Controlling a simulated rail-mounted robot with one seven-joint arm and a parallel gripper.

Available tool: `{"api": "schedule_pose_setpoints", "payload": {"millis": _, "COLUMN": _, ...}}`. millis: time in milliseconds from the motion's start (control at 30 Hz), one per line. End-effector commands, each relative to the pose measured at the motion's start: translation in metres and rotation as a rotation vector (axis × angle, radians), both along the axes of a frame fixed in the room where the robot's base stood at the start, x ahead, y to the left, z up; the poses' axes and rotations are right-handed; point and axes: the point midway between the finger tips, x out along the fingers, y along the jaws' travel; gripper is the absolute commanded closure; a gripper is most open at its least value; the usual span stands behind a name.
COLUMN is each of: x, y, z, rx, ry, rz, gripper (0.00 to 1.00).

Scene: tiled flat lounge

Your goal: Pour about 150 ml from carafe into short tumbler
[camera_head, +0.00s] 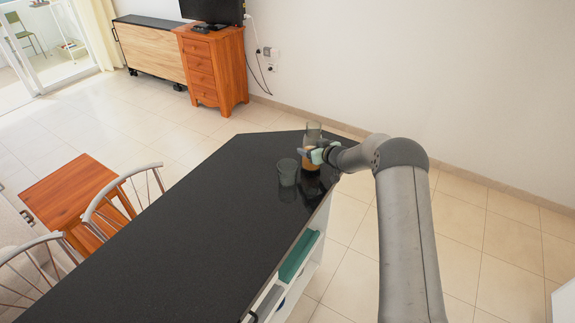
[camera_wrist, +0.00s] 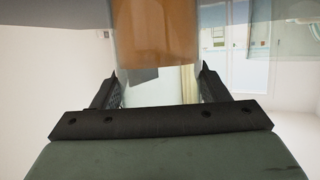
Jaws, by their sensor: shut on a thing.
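The carafe (camera_head: 313,131) is a tall clear vessel with orange-brown liquid in its lower part. It looks upright near the far right edge of the dark counter (camera_head: 215,205); I cannot tell whether its base touches the counter. My gripper (camera_head: 317,155) is shut around its middle, from the right. In the wrist view, the clear carafe wall with the orange liquid (camera_wrist: 155,40) lies between the fingers of my gripper (camera_wrist: 160,88). The short tumbler (camera_head: 287,173) is grey and see-through. It stands upright on the counter just left of the carafe, with no liquid visible in it.
The counter's left and front stretch is bare. Metal-backed chairs (camera_head: 125,190) and a wooden stool or seat (camera_head: 68,195) stand along its left side. Open shelves with a green item (camera_head: 298,256) are below the right edge. A wooden drawer cabinet (camera_head: 211,70) stands by the far wall.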

Motion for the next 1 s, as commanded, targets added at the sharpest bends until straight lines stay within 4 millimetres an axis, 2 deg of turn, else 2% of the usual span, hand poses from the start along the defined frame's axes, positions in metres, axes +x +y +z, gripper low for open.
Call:
{"api": "schedule_pose_setpoints", "payload": {"millis": 267, "x": 0.0005, "y": 0.0007, "z": 0.0049, "rx": -0.042, "ry": -0.046, "rz": 0.001, "gripper": 0.81}}
{"api": "schedule_pose_setpoints", "payload": {"millis": 1000, "x": -0.0015, "y": 0.0024, "z": 0.0032, "rx": -0.31, "ry": -0.3, "rz": 0.0, "gripper": 0.81}}
